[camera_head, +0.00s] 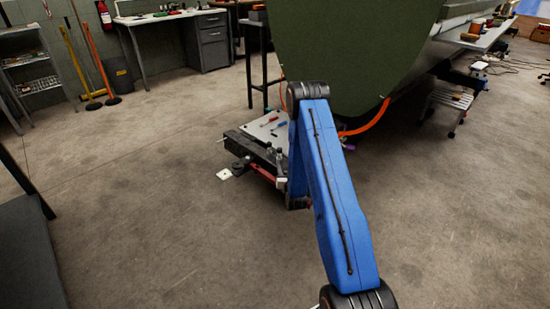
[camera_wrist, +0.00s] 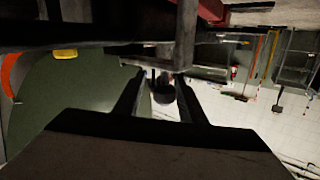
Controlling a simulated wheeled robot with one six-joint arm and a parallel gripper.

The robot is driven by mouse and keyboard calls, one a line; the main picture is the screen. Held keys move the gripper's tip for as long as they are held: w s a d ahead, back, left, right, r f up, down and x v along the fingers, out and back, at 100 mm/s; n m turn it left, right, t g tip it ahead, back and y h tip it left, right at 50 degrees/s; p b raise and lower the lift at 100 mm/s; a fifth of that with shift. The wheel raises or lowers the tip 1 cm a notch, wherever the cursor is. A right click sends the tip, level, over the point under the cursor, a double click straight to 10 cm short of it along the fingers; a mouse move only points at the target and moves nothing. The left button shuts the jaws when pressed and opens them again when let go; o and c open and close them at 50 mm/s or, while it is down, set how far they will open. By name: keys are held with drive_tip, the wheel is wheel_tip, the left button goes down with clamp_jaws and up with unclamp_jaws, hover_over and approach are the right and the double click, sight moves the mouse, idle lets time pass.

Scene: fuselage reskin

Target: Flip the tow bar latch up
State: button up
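In the wrist view my gripper (camera_wrist: 160,82) has its two dark fingers apart. A dark rounded part (camera_wrist: 163,93) shows between them; I cannot tell whether it is touched or farther off. A grey upright bar (camera_wrist: 186,35) stands just past the fingertips, near a red part (camera_wrist: 212,10) at the top edge. In the head view a red bar (camera_head: 262,173), possibly the tow bar, lies low beside a black beam (camera_head: 252,148), left of my blue arm. The latch cannot be made out clearly. My gripper is mostly hidden behind my arm there.
A pale board (camera_head: 266,127) with small tools lies behind the black beam. The large green fuselage (camera_head: 350,50) hangs over the right of it, with an orange hose (camera_head: 370,122) below. A step stool (camera_head: 450,98) stands right.

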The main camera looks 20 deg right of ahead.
drive_tip(key=s+a+n+t, duration=0.1)
drive_tip(key=s+a, duration=0.2)
drive_tip(key=s, duration=0.6)
drive_tip(key=s+a, duration=0.2)
drive_tip(key=s, duration=0.6)
drive_tip(key=w+a+r+g+y, duration=0.1)
drive_tip(key=w+a+r+g, duration=0.1)
drive_tip(key=r, duration=0.8)
drive_tip(key=w+a+r+n+g+y, duration=0.1)
drive_tip(key=a+r, duration=0.3)
drive_tip(key=r, duration=0.5)
drive_tip(key=shift+w+a+r+g, duration=0.25)
drive_tip(key=shift+w+r+g, duration=0.1)
drive_tip(key=shift+w+g, duration=0.5)
drive_tip(key=shift+s+r+y, duration=0.1)
drive_tip(key=shift+s+y, duration=0.05)
drive_tip(key=shift+y, duration=0.15)
